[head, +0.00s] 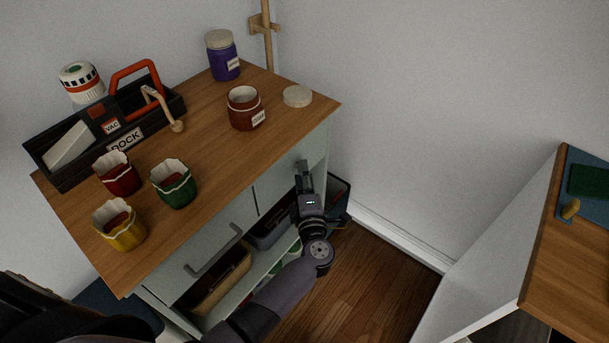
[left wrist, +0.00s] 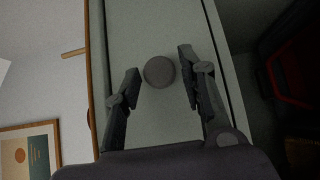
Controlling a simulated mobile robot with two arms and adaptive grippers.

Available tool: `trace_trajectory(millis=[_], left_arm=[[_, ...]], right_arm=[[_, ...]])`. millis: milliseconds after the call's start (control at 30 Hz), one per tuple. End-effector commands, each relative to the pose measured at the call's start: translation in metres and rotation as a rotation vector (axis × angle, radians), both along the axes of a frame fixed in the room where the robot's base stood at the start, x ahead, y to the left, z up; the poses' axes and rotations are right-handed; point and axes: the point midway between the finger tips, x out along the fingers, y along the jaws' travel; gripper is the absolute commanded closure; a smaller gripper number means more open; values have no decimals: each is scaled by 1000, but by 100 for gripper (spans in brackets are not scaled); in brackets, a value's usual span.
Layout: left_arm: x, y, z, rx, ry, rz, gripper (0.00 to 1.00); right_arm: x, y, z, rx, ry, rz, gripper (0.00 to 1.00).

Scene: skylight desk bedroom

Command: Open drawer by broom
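A wooden pole, likely the broom (head: 267,40), stands in a wall bracket behind the cabinet's far corner. Below that end of the cabinet is a pale green drawer front (head: 275,182); it looks closed. The same drawer front (left wrist: 165,125) fills the middle of the left wrist view and has a round grey knob (left wrist: 159,72). My left gripper (head: 304,168) is at this drawer front, and in the left wrist view its two open fingers (left wrist: 160,82) stand either side of the knob. I cannot tell if they touch it. My right gripper is not in view.
The cabinet top (head: 215,135) holds a black caddy (head: 65,170), several cups and a purple jar (head: 223,60). Another drawer has a bar handle (head: 213,252). Baskets sit on the shelf below. A desk (head: 570,265) stands at right, with clear floor (head: 365,285) between.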

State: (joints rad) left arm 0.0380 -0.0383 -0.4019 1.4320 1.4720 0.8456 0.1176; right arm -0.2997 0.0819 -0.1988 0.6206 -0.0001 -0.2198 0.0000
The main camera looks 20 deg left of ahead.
Motion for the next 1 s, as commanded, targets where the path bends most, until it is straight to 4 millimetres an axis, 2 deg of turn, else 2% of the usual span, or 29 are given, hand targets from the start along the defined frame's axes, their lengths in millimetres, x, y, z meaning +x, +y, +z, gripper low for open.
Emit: trace_trajectory(millis=[67, 500, 1000], left_arm=[[0, 0, 0, 0, 0, 0, 70], [0, 0, -1, 0, 1, 0, 100], [-1, 1, -1, 0, 2, 0, 100]], right_arm=[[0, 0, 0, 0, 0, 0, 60], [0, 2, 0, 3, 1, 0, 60], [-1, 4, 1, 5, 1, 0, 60]])
